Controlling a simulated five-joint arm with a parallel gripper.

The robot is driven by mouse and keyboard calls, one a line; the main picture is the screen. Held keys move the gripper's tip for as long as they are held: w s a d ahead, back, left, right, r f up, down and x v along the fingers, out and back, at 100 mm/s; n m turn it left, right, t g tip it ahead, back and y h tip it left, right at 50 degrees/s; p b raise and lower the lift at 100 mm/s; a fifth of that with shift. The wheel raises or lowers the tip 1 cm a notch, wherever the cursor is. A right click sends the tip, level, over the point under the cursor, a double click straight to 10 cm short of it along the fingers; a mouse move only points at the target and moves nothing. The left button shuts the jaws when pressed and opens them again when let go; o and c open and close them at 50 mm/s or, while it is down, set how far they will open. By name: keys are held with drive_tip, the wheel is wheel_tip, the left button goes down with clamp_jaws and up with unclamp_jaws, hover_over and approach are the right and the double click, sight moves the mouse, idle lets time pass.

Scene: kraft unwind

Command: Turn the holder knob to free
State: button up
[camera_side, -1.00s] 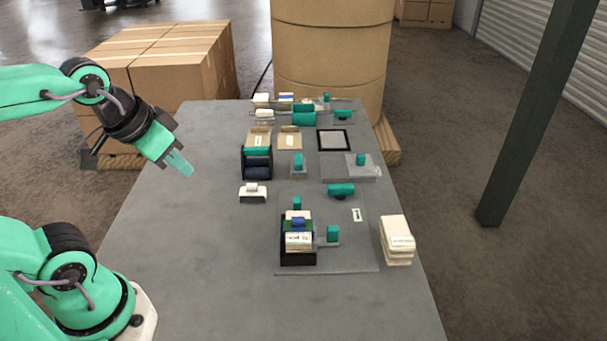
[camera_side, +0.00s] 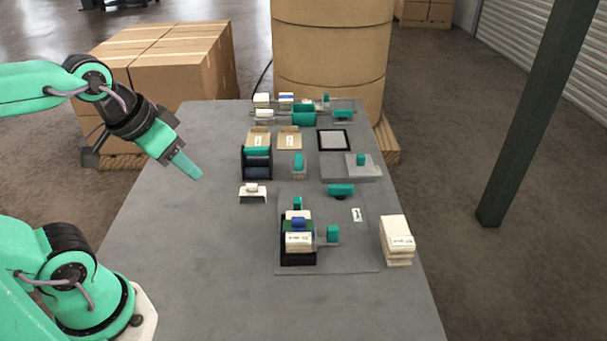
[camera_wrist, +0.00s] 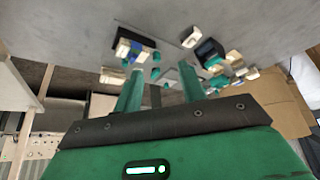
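Several teal knobs and blocks stand on the grey table, and I cannot tell for certain which is the holder knob. One teal knob (camera_side: 332,234) is just right of a black holder (camera_side: 298,258), which carries a stack of cream, green and blue pieces (camera_side: 298,240). Another teal knob (camera_side: 297,204) stands behind that stack, and a wider teal knob (camera_side: 341,190) lies farther back. The black holder also shows in the wrist view (camera_wrist: 135,37). My gripper (camera_wrist: 162,84) has its two teal fingers apart and empty. In the side view my gripper (camera_side: 188,168) hangs above the left of the table, away from all knobs.
A small white stand (camera_side: 252,194) and a black rack with teal and dark rolls (camera_side: 257,165) are nearest to my gripper. A cream stack (camera_side: 397,240) stands at the table's right edge. The table's left and front areas are clear. A large kraft roll (camera_side: 330,50) stands behind.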

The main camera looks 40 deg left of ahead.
drive_tip(key=o, duration=0.3)
drive_tip(key=shift+w+r, duration=0.15)
drive_tip(key=shift+w, duration=0.2)
drive_tip(key=o, duration=0.5)
drive_tip(key=w+r, duration=0.1)
drive_tip(key=w, duration=0.2)
drive_tip(key=w+r+n+g, duration=0.1)
drive_tip(key=w, duration=0.2)
drive_tip(key=w+d+r+n, duration=0.1)
drive_tip(key=w, duration=0.2)
drive_tip(key=shift+w+g, duration=0.3)
drive_tip(key=shift+o, duration=0.2)
drive_tip(key=n+g, duration=0.4)
drive_tip(key=n, duration=0.3)
hover_over(341, 186)
wheel_tip(341, 186, down, 17)
drive_tip(key=shift+s+a+f, duration=0.1)
drive_tip(key=shift+s+f, duration=0.05)
drive_tip(key=shift+f, duration=0.4)
drive_tip(key=shift+f, duration=0.1)
drive_tip(key=shift+f, duration=3.8)
